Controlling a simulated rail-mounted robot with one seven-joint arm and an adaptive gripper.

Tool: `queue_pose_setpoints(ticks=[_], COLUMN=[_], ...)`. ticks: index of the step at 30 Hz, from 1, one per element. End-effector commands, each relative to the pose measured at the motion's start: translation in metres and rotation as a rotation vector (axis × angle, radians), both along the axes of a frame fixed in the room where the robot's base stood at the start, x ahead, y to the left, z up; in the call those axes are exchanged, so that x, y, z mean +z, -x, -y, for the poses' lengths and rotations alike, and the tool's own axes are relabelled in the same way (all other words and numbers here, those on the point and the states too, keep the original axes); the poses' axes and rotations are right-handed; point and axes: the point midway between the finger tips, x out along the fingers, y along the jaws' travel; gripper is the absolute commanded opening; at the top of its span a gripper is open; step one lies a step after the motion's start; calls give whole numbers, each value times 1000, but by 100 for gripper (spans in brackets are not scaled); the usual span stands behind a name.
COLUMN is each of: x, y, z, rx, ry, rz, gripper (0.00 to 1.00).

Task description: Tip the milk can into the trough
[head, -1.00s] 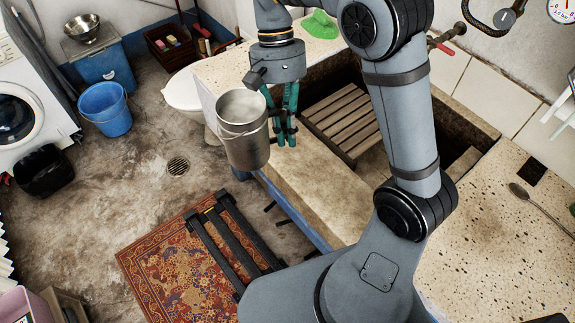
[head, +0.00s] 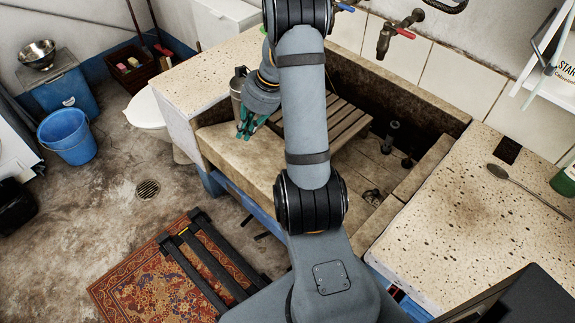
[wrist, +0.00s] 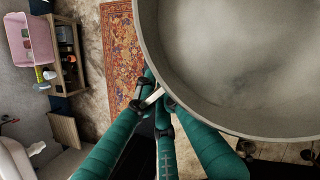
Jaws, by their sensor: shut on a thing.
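The milk can (wrist: 240,70) is a grey metal pail with a wide round mouth. It fills the upper right of the wrist view, and its pale inside shows. I cannot tell what is in it. My gripper (wrist: 156,98), with green fingers, is shut on the can at the rim. In the head view my gripper (head: 246,128) is over the near-left ledge of the stone trough (head: 228,148). There my arm hides most or all of the can. A grey metal shape (head: 238,84) shows beside my wrist; I cannot tell if it is the can.
A slatted wooden board (head: 340,125) lies in the trough. A tap (head: 392,35) with a red handle is above its back edge. A spoon (head: 520,185) lies on the right counter. A rug (head: 150,275) and blue bucket (head: 67,137) are on the floor.

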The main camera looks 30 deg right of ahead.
Motion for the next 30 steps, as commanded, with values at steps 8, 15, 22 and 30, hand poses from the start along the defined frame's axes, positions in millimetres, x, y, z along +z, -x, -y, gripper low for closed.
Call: queue_pose_setpoints(ticks=[8, 15, 22, 30], x=[-50, -72, -80, -80], y=[51, 87, 103, 104], z=[51, 66, 71, 72], rx=[-426, -628, -703, -712], ry=[1, 2, 3, 4], rz=[-5, -3, 1, 4], gripper=[0, 0, 0, 0])
